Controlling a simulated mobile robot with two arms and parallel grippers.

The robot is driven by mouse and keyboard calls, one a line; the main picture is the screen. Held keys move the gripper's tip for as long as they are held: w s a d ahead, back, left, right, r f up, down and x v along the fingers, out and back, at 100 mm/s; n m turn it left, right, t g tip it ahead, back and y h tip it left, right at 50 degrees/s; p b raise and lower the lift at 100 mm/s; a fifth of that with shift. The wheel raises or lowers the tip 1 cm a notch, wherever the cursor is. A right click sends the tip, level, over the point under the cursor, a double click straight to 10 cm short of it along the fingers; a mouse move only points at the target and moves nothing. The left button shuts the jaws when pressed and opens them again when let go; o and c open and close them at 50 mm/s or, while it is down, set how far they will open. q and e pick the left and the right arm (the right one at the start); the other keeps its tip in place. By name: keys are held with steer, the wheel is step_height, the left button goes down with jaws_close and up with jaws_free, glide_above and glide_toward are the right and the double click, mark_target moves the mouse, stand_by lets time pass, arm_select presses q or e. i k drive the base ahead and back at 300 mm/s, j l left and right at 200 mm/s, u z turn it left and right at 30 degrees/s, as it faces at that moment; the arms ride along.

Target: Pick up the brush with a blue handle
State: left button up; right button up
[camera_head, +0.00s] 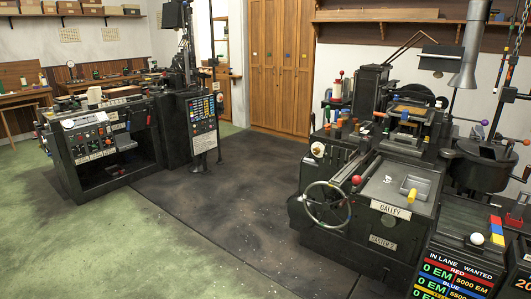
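I cannot make out a brush with a blue handle in the head view. Small items on the dark machine at the right (352,205) and on the bench at the far left are too small to tell apart. Neither of my grippers is in view.
A dark console (95,150) with knobs stands at the left. A score board (455,278) is at the lower right. The floor (215,215) between is clear.

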mark_target(334, 123)
steer(key=i+j+z, duration=0.2)
steer(key=i, duration=0.3)
steer(key=i+z, duration=0.2)
steer(key=i, duration=0.3)
steer(key=i+j+z, duration=0.2)
steer(key=i, duration=0.25)
steer(key=i+j+z, duration=0.2)
steer(key=i+j, duration=0.15)
steer(key=i+j+u, duration=0.1)
steer(key=i+j, duration=0.15)
steer(key=i, duration=0.25)
steer(key=i+j+u, duration=0.15)
steer(key=i, duration=0.4)
steer(key=i+j+u, duration=0.1)
steer(key=i, duration=0.45)
steer(key=j, duration=0.1)
